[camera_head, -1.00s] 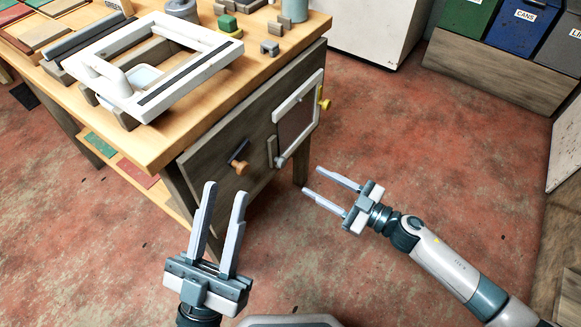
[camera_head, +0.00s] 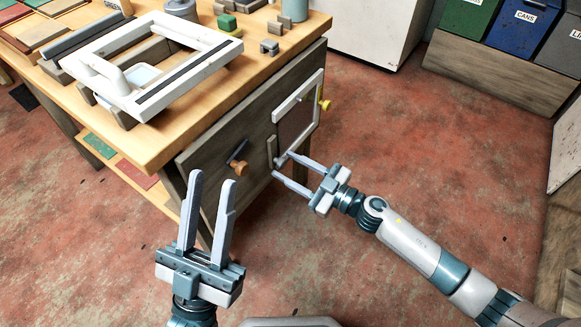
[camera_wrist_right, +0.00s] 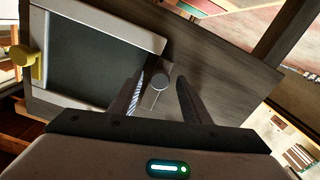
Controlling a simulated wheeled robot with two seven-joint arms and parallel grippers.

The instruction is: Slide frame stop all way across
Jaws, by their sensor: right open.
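A small grey peg (camera_head: 281,160) stands out at the lower corner of a pale-framed panel (camera_head: 293,98) on the bench's side; it appears to be the frame stop. It also shows in the right wrist view (camera_wrist_right: 160,83). My right gripper (camera_head: 283,167) is open, its fingertips close to the peg. In the right wrist view the peg appears between the two fingers (camera_wrist_right: 160,88), with gaps on both sides; contact cannot be told. My left gripper (camera_head: 213,178) is open and empty, in front of the bench, left of the orange knob.
An orange knob (camera_head: 237,168) by a dark slot and a yellow knob (camera_head: 324,105) stick out of the bench side. A white frame with a handle (camera_head: 155,55) lies on the bench top (camera_head: 150,145).

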